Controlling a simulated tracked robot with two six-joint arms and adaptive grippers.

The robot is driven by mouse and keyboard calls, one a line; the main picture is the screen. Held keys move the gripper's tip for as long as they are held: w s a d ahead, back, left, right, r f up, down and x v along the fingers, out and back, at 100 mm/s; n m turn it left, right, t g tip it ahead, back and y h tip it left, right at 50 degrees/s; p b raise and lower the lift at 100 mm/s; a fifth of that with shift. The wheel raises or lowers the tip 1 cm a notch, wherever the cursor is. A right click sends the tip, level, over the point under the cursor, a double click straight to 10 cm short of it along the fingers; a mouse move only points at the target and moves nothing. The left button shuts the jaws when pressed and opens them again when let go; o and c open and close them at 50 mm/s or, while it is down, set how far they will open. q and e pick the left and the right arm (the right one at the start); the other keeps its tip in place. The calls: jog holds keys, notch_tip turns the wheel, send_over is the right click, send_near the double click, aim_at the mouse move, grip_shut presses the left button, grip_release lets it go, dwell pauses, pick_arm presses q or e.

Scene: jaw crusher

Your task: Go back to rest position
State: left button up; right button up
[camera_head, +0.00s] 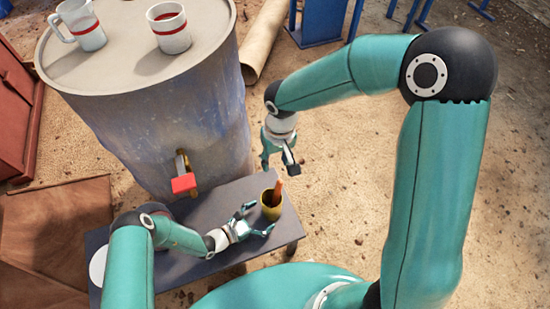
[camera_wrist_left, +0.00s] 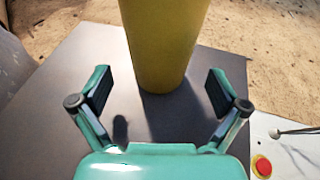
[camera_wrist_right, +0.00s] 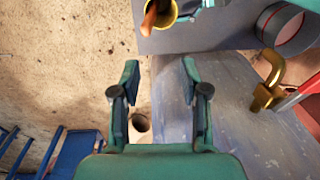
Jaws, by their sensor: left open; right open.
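My left gripper (camera_head: 257,221) is low over the grey bench, open, with its fingers pointing at a yellow cup (camera_head: 270,208). In the left wrist view the cup (camera_wrist_left: 165,45) stands just ahead of the open fingers (camera_wrist_left: 160,92), and I cannot tell whether they touch it. An orange-brown item (camera_head: 278,190) sticks up out of the cup. My right gripper (camera_head: 278,158) hangs down, open and empty, beyond the bench beside the barrel. In the right wrist view its fingers (camera_wrist_right: 160,85) are apart, and the cup (camera_wrist_right: 158,14) shows at the top.
A large metal barrel (camera_head: 165,120) with a red-handled tap (camera_head: 183,183) stands behind the grey bench (camera_head: 220,270). A white jug (camera_head: 80,25) and a red-and-white mug (camera_head: 169,27) stand on it. Blue metal stands (camera_head: 320,22) are at the back. Sandy ground (camera_head: 345,170) is open at right.

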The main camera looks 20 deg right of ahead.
pick_arm(q)
jog(key=v, duration=0.8)
jog(key=shift+s+a, duration=0.15)
jog(key=shift+a, duration=0.15)
jog(key=shift+r, duration=0.25)
notch_tip(320, 180, up, 14)
jog(key=w+m+g+p, duration=0.2)
jog(key=m+p, duration=0.2)
jog(key=p, duration=0.3)
jog(key=s+a+r+m+g+y+p, duration=0.25)
jog(key=s+r+m+g, duration=0.3)
jog(key=s, duration=0.35)
jog(key=s+a+r+m+t+y+p, duration=0.1)
jog(key=s+a+m+t+y, duration=0.2)
jog(key=a+m+y, duration=0.4)
jog(key=a+m+t, duration=0.1)
jog(key=a+m, duration=0.2)
jog(key=shift+a+r+p, duration=0.3)
jog(key=shift+r+p, duration=0.1)
pick_arm(e)
jog(key=s+a+f+m+y, duration=0.1)
jog(key=s+f, duration=0.2)
jog(key=s, duration=0.4)
jog(key=s+a+f+m+y, duration=0.1)
jog(key=s+f+y, duration=0.1)
jog(key=s+f, duration=0.2)
jog(key=s, duration=0.3)
jog(key=shift+s+m, duration=0.3)
jog(key=shift+s, duration=0.05)
